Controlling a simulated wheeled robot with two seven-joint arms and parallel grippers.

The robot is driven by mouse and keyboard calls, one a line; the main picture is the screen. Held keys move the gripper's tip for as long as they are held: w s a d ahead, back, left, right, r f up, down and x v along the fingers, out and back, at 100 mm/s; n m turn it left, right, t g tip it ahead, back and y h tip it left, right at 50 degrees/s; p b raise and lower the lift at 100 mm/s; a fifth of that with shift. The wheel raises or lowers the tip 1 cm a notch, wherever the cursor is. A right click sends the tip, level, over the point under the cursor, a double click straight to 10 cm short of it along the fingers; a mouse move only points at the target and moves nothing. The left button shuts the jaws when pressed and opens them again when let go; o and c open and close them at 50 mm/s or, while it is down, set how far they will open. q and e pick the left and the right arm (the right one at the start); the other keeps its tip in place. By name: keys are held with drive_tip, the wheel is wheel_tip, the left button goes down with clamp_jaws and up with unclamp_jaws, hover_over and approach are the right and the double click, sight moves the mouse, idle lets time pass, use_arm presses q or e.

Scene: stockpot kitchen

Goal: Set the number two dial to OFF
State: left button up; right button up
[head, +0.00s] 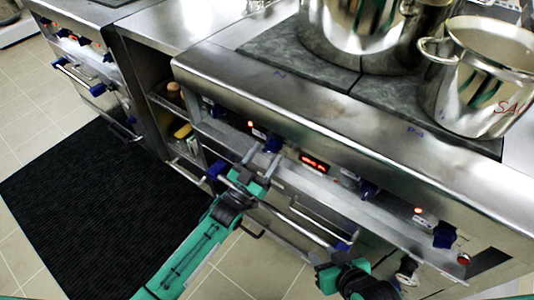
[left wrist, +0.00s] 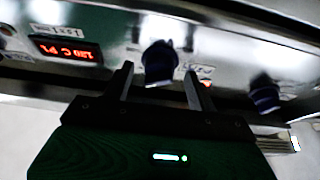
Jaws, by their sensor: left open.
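Blue dials sit along the steel front panel of the range. The second dial from the left (head: 273,143) is beside the fingertips of my left gripper (head: 261,157). In the left wrist view this blue dial (left wrist: 160,62) stands between the two fingers of my left gripper (left wrist: 162,88), which are open with gaps at both sides. I cannot read a number or an OFF mark by it. A lit orange lamp (head: 250,124) is to its left. My right gripper (head: 329,278) shows partly at the bottom edge; its fingers cannot be made out.
A red-lit display (head: 314,162) is right of this dial. Other blue dials are at the left (head: 213,108), right (head: 369,189) and far right (head: 445,236). An oven handle (head: 310,227) runs below. Large steel pots (head: 478,85) stand on the cooktop.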

use_arm(q)
drive_tip(key=shift+w+d+r, duration=0.25)
drive_tip(key=shift+w+d, duration=0.15)
drive_tip(key=shift+w, duration=0.1)
use_arm(e)
drive_tip(key=shift+a, duration=0.15)
use_arm(q)
drive_tip(key=c, duration=1)
